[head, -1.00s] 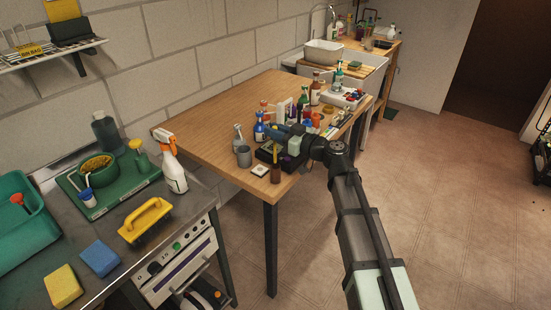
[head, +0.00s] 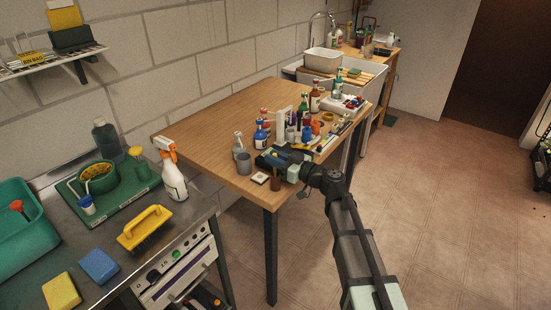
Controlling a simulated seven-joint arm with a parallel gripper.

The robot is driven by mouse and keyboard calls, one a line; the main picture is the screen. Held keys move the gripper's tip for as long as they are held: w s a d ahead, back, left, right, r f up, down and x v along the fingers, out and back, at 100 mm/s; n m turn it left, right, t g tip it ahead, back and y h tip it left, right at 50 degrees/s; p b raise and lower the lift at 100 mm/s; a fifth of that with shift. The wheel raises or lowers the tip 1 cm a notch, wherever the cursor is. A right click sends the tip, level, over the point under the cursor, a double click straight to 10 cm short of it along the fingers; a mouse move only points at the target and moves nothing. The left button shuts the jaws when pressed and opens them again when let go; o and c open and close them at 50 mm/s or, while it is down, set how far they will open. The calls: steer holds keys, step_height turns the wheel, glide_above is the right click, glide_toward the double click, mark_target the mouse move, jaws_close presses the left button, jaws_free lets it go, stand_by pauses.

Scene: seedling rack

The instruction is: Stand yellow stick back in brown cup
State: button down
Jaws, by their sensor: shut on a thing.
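The brown cup (head: 275,183) stands upright near the front edge of the wooden table, just in front of my gripper. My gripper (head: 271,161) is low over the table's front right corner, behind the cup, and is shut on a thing. A small bit of yellow (head: 283,157) shows at the gripper, which I take for the yellow stick. Its ends and its tilt are too small and too covered to make out. I cannot tell whether it touches the cup.
A grey cup (head: 243,164) and a small white-topped square (head: 260,178) stand close to the left of the brown cup. Several bottles (head: 262,135) crowd behind my gripper. The wooden table's left half (head: 215,130) is clear.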

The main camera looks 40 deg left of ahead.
steer(key=shift+f, duration=0.1)
steer(key=c, duration=1)
jaws_free()
steer(key=shift+f, duration=0.1)
steer(key=d, duration=1.4)
steer(key=s+d+f+m+h, duration=0.25)
steer(key=d+f, duration=0.45)
steer(key=f, duration=0.5)
steer(key=s+d+f+m+g+h, duration=0.15)
steer(key=d+f+m+h, duration=0.25)
steer(key=d+f, duration=0.6)
steer(key=s+d+f+m+t+h, duration=0.1)
steer(key=s+d+f+m+h, duration=0.3)
steer(key=f, duration=1)
steer(key=s+d+f+m+g+h, duration=0.3)
steer(key=s+d+f, duration=0.5)
steer(key=s+d, duration=0.4)
steer(key=s+d+f+m+g+h, duration=0.3)
steer(key=s+d+f, duration=0.6)
steer(key=s+d, duration=0.4)
steer(key=d+m+h, duration=0.1)
steer(key=d, duration=0.2)
steer(key=shift+f, duration=0.25)
